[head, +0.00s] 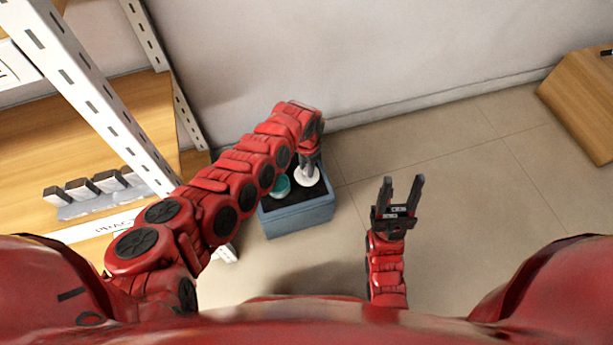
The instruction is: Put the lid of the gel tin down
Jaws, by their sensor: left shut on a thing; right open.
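The lid (308,177) is a small white disc over the dark top of a blue-grey box. My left gripper (310,163) reaches down from above and is shut on the lid; I cannot tell whether the lid touches the dark surface. The gel tin (281,187), round with teal contents, sits just left of the lid on the same dark top, partly hidden by my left arm. My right gripper (402,192) is open and empty, over the floor to the right of the box.
The blue-grey box (299,220) stands on the tiled floor near the wall. A metal-framed shelf with wooden boards (60,150) is at left, holding several small dark packs (90,187). A wooden piece of furniture (585,100) is at far right. The floor between is clear.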

